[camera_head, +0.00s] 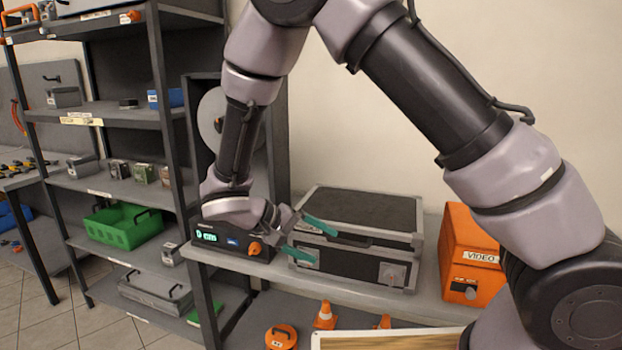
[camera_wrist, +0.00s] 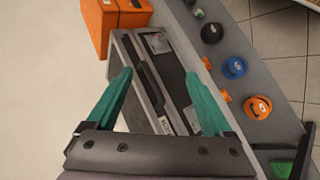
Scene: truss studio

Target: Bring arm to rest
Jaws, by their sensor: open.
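My gripper (camera_head: 306,241) has two teal fingers, spread apart with nothing between them. In the head view it hangs at the left front of a black flight case (camera_head: 360,214) with grey edges, which stands on a grey shelf. My arm arches from the lower right over the case to the gripper. In the wrist view the gripper (camera_wrist: 158,98) fingers point toward the case (camera_wrist: 150,75), whose front and latches show between them. I cannot tell whether a finger touches the case.
An orange VIDEO box (camera_head: 468,254) stands right of the case. A black device with a lit display (camera_head: 222,236) sits just left of my gripper. A shelving unit with a green crate (camera_head: 122,226) is at the left. Orange cones (camera_head: 325,315) stand lower down. The wall above the case is bare.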

